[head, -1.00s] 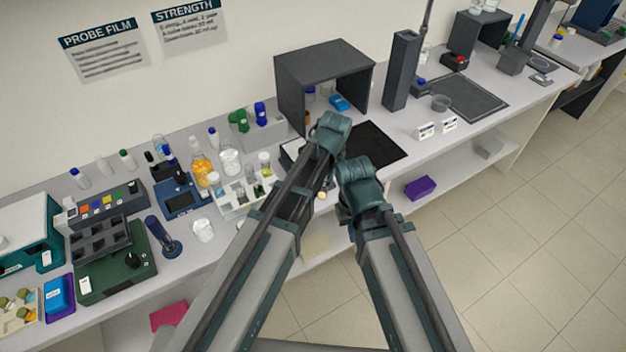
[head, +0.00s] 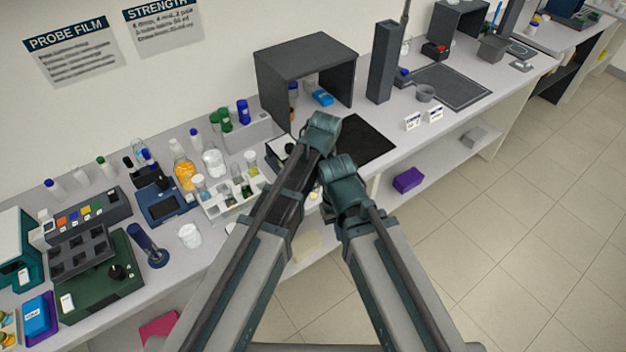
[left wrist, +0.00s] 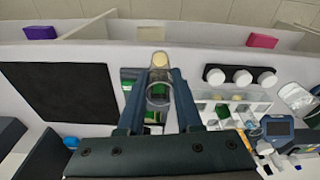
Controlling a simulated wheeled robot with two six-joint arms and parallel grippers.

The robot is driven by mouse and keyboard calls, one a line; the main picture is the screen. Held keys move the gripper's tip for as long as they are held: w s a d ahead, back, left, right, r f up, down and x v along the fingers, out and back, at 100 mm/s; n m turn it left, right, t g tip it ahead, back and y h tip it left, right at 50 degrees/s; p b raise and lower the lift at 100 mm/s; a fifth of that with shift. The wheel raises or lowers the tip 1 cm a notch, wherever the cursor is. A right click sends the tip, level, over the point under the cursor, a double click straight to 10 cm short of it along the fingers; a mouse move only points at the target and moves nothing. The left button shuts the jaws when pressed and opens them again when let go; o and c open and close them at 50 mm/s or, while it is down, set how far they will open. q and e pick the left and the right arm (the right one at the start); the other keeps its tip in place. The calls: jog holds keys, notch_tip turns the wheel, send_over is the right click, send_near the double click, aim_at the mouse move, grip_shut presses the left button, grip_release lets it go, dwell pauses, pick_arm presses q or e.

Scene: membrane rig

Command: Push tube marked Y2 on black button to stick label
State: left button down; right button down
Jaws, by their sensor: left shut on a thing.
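My left gripper (left wrist: 161,84) is shut on a clear tube with a pale yellowish cap (left wrist: 159,60), held between its two fingers in the left wrist view. No Y2 mark is readable on it. In the head view, the left wrist (head: 322,132) hides these fingers and the tube. A white device with a dark top (head: 283,148) stands partly behind my left arm; I cannot make out a black button on it. My right wrist (head: 343,178) is lower and to the right, with its fingers hidden.
A tube rack (head: 228,205) and bottles stand left of my left arm. A dark open-fronted box (head: 270,90) stands behind my left wrist. A black mat (head: 368,143) lies clear to the right. A purple box (head: 408,180) is on the shelf below the bench.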

pick_arm(q)
jog(key=shift+w+f+b, duration=0.1)
jog(key=shift+f+b, duration=0.2)
jog(key=shift+f, duration=0.3)
jog(key=shift+w+a+r, duration=0.2)
jog(key=shift+w+a, duration=0.15)
jog(key=shift+w, duration=0.05)
jog(key=shift+w+a, duration=0.55)
jog(key=shift+w, duration=0.25)
pick_arm(e)
jog(key=shift+w+a+f, duration=0.35)
jog(key=shift+a, duration=0.15)
pick_arm(q)
jog(key=c, duration=1.3)
grip_release()
grip_shut()
